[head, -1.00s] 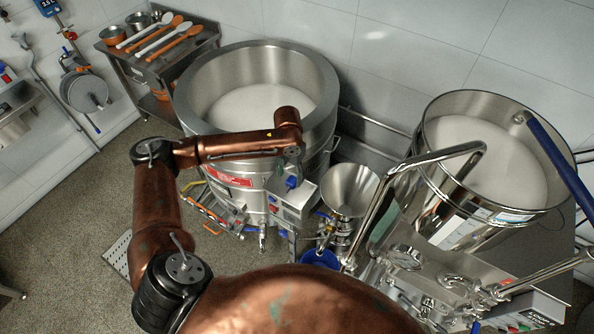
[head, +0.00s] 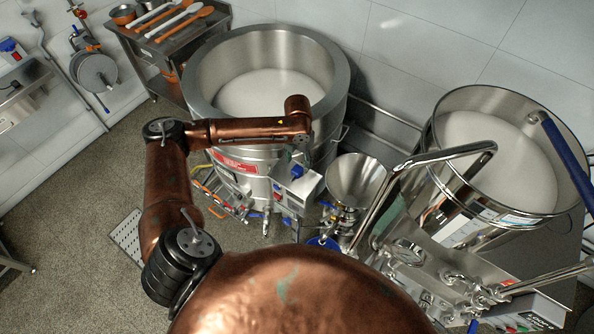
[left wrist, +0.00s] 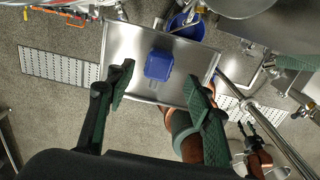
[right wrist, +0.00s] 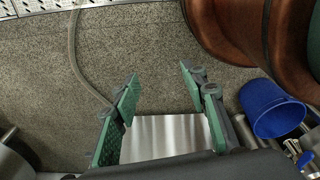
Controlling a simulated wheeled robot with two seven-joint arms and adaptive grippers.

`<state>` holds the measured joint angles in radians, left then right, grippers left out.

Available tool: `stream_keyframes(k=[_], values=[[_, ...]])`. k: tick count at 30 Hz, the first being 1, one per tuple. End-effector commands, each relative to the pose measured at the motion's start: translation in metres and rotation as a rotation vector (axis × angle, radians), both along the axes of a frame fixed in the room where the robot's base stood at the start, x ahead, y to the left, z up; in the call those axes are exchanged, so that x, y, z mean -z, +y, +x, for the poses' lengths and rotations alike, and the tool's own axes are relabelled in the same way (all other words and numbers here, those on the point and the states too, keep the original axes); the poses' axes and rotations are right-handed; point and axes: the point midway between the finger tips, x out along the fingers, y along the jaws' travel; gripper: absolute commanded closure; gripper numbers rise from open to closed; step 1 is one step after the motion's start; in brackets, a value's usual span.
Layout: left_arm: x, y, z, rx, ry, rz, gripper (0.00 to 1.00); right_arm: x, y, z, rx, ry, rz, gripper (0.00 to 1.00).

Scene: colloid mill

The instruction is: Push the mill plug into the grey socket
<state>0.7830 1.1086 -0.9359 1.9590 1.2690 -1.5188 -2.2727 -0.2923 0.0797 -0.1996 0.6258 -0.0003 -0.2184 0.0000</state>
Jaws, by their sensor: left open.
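My left gripper (left wrist: 158,75) is open in the left wrist view, its two green-padded fingers apart with nothing between them. Beyond its fingertips a blue block-shaped part (left wrist: 158,65) sits on a steel box top (left wrist: 128,45). In the head view a blue part (head: 297,171) also shows on the steel control box (head: 300,188), below my left wrist. I cannot tell whether this part is the mill plug. No grey socket can be made out with certainty. My right gripper (right wrist: 160,73) is open and empty above the floor, near a steel surface (right wrist: 165,135).
A large steel vat (head: 340,85) stands behind the control box. A steel funnel (head: 357,178) and blue bucket (head: 322,242) are to its right. A second tank (head: 437,150) with pipes stands far right. A wall box (head: 10,52) with blue and red parts is at left.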

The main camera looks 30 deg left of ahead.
Motion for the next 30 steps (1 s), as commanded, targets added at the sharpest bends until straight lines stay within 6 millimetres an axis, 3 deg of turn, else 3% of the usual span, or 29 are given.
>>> stream_keyframes(k=[5, 17, 28, 30], values=[[0.002, -0.001, 0.000, 0.001, 0.001, 0.000, 0.52, -0.001, 0.001, 0.001, 0.000, 0.000, 0.001, 0.60], [0.050, 0.002, 0.000, 0.002, 0.001, 0.000, 0.52, -0.015, 0.001, -0.017, 0.004, 0.022, 0.001, 0.60], [0.052, 0.002, 0.000, 0.003, 0.000, 0.001, 0.52, -0.015, 0.000, -0.012, 0.002, 0.016, 0.000, 0.60], [0.052, 0.002, 0.000, 0.003, 0.000, 0.000, 0.57, -0.015, 0.000, -0.011, 0.002, 0.015, -0.001, 0.60]])
